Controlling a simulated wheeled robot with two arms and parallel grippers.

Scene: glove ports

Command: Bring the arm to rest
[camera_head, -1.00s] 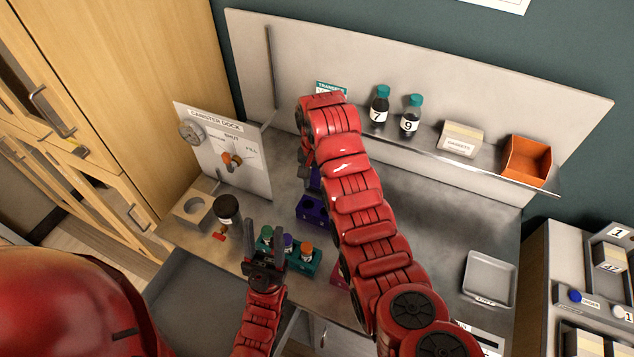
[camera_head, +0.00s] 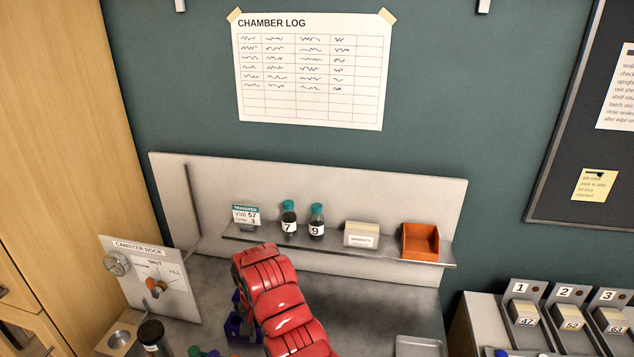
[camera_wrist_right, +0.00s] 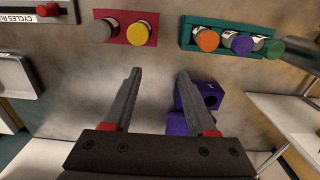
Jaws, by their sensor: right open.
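My right arm (camera_head: 285,310) rises from the bottom edge of the head view and bends over the bench. My left gripper does not show in the head view.
The shelf (camera_head: 390,254) holds bottles 7 (camera_head: 289,222) and 9 (camera_head: 316,225), a card box (camera_head: 361,235) and an orange bin (camera_head: 420,242). The canister dock (camera_head: 150,280) stands left. A teal rack (camera_wrist_right: 228,51) and a pink rack (camera_wrist_right: 120,38) hold vials. Bare bench shows between the fingers.

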